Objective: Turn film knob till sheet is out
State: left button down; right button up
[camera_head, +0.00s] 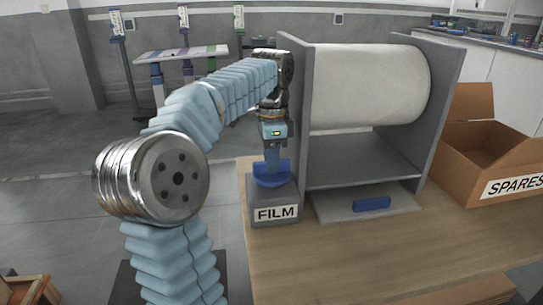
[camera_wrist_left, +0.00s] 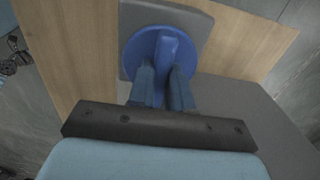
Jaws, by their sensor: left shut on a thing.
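The blue film knob (camera_head: 272,181) sits on top of a grey box labelled FILM (camera_head: 276,212) at the table's left front. My left gripper (camera_head: 272,160) comes down from above, shut on the knob's raised bar. In the left wrist view the knob (camera_wrist_left: 168,45) is a round blue disc with a bar, and the two fingers of the left gripper (camera_wrist_left: 162,85) stand on either side of the bar. A large white film roll (camera_head: 370,85) hangs between two grey side panels. A grey sheet or tray (camera_head: 330,207) with a blue handle-like block (camera_head: 372,204) lies at the stand's foot. My right gripper is not visible.
An open cardboard box labelled SPARES (camera_head: 470,165) stands on the wooden table (camera_head: 370,260) at the right. The table front is mostly clear. The grey stand panel (camera_head: 299,120) rises close beside my left gripper. Lift columns (camera_head: 122,50) and a work table (camera_head: 180,54) stand behind.

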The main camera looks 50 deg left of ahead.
pick_arm(q)
jog(key=m+p, duration=0.2)
jog(key=m, duration=0.1)
jog(key=shift+m, duration=0.3)
jog(key=m+p, duration=0.3)
jog(key=m, duration=0.2)
jog(key=m+p, duration=0.1)
jog(key=m, duration=0.3)
jog(key=shift+d+f, duration=0.1)
jog(key=shift+f, duration=0.05)
jog(key=shift+s+f+m, duration=0.1)
jog(key=shift+m, duration=1.8)
jog(key=c, duration=1)
grip_release()
jog(key=shift+c, duration=0.2)
